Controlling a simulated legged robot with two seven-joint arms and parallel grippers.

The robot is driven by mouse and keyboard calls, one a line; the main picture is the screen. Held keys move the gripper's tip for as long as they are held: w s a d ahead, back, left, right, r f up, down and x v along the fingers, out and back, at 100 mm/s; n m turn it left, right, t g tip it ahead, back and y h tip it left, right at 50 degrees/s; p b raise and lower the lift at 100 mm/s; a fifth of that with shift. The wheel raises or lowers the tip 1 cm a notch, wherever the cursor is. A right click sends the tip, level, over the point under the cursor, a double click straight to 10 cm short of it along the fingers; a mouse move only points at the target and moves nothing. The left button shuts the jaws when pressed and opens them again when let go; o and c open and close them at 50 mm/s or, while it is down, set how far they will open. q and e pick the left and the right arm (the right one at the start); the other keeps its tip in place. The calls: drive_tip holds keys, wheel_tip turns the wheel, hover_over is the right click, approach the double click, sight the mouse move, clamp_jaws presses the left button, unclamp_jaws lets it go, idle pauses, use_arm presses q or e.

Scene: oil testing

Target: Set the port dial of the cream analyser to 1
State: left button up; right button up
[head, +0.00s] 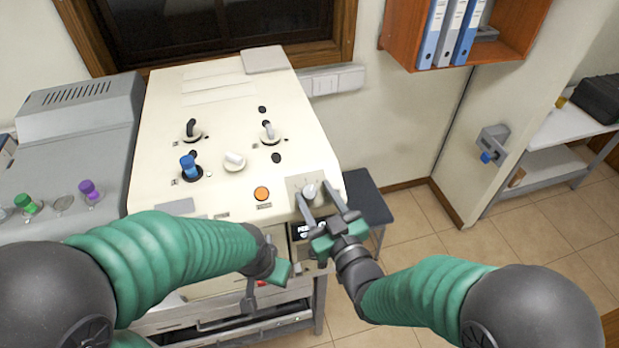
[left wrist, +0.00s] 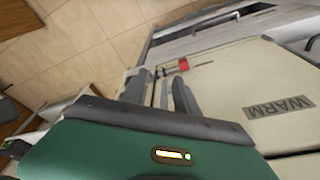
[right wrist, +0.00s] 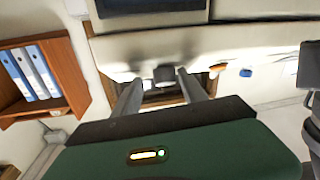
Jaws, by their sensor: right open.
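The cream analyser (head: 215,100) fills the middle of the head view, its panel sloping. The port dial (head: 309,190) is a small pale knob on a grey plate at the panel's lower right corner. My right gripper (head: 325,205) is open, its two fingers near the dial; contact cannot be told. In the right wrist view a dark knob (right wrist: 165,74) shows between the fingertips. The dial's pointer mark and numbers are too small to read. My left gripper (head: 266,280) hangs low before the analyser's front, apart from the dial; its jaw gap is unclear.
An orange button (head: 262,194) lies left of the dial, with a white knob (head: 235,161) and a blue knob (head: 188,166) further up. A small display (head: 308,231) is below the dial. A dark stool (head: 364,197) stands right of the analyser. The floor at right is clear.

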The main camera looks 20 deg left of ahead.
drive_tip(key=shift+s+a+r, duration=0.2)
drive_tip(key=shift+s+a, duration=0.35)
drive_tip(key=shift+a, duration=0.25)
drive_tip(key=shift+w+d+f, duration=0.15)
drive_tip(key=shift+w+d, duration=0.35)
drive_tip(key=shift+d, duration=0.1)
drive_tip(key=c, duration=0.9)
clamp_jaws()
drive_tip(key=shift+s+a, duration=0.2)
drive_tip(key=shift+w+r, duration=0.1)
drive_tip(key=shift+r, duration=0.1)
drive_tip(key=o, duration=0.9)
unclamp_jaws()
drive_tip(key=shift+c, duration=0.2)
drive_tip(key=shift+o, duration=0.2)
drive_tip(key=shift+d+f, duration=0.1)
